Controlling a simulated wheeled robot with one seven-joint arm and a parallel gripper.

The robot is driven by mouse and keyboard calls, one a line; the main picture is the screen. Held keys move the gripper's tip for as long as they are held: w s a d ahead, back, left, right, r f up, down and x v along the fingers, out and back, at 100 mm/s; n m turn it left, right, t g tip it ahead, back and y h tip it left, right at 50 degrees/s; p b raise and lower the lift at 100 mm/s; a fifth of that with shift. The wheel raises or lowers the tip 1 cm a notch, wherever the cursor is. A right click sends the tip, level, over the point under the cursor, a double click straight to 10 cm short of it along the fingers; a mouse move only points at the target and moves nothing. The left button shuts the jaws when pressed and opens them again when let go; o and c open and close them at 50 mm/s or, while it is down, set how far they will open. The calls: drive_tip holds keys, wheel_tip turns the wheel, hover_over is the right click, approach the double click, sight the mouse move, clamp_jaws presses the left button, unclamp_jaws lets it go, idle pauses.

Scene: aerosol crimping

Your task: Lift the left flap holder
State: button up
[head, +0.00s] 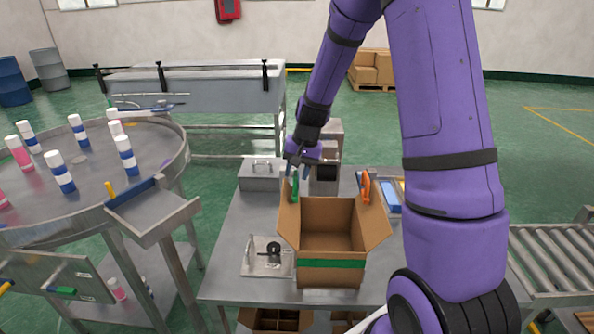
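An open cardboard box (331,272) with a green band stands on the metal table, its flaps spread. The left flap holder (295,190), a small green piece, is upright at the box's back left corner by the left flap. An orange flap holder (366,187) is at the back right corner. My gripper (297,172) points down from the purple arm, right at the top of the green holder. The fingers are small and dark here, and I cannot tell whether they touch or grip it.
A metal box with a handle (260,174) and a grey device (325,172) stand behind the carton. A plate with a black knob (267,256) lies to its left. A round table (95,185) with several bottles is further left. A roller conveyor (555,262) is at right.

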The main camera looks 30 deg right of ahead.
clamp_jaws()
